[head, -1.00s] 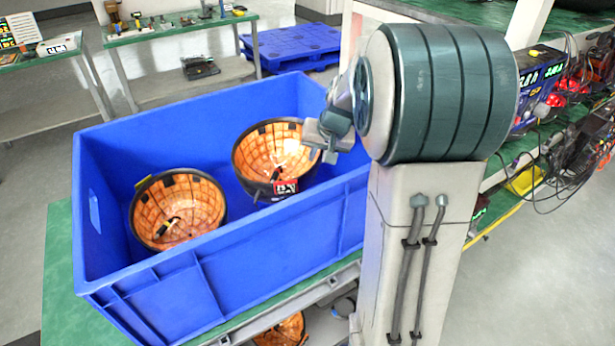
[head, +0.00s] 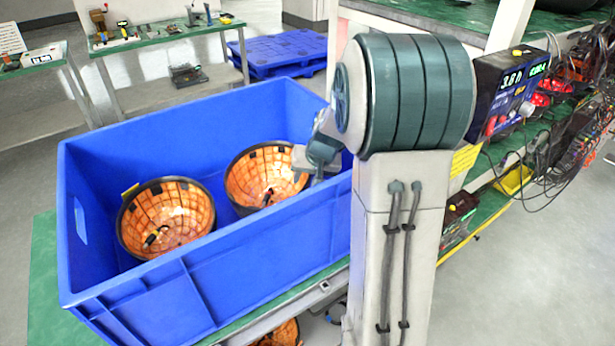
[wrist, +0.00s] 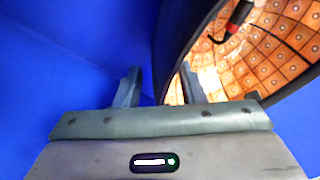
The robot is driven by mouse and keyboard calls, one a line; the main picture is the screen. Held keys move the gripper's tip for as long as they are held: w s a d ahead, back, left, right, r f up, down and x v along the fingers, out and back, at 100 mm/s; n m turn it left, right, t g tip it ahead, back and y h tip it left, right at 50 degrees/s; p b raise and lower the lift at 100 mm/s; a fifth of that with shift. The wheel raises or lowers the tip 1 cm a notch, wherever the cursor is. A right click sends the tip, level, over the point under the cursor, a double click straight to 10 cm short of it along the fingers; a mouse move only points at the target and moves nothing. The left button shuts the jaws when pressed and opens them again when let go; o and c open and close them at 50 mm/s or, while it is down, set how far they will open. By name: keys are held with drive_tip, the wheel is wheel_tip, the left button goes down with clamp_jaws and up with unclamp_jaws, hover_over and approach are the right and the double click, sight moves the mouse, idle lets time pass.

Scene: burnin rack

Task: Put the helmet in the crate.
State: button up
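A helmet (head: 262,172) with a dark shell and an orange gridded lining sits hollow side up in the right part of the blue crate (head: 205,285). Its rim also shows at the right of the wrist view (wrist: 270,50). My gripper (head: 308,170) is at this helmet's right side, inside the crate. In the wrist view, my gripper's fingers (wrist: 160,90) stand apart on either side of the helmet's wall, with a blue gap showing beside the left finger. A second helmet (head: 165,218) lies hollow side up in the crate's left part.
The crate stands on a green-topped table (head: 45,290). Another orange-lined item (head: 280,334) shows below it. A rack with a power unit (head: 510,92) and hanging cables is at the right. A blue pallet (head: 282,52) and workbenches (head: 160,35) stand behind.

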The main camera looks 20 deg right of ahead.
drive_tip(key=shift+s+r, duration=0.1)
drive_tip(key=shift+r, duration=0.45)
drive_tip(key=v, duration=1.1)
drive_tip(key=shift+s+p, duration=0.2)
drive_tip(key=shift+p, duration=0.15)
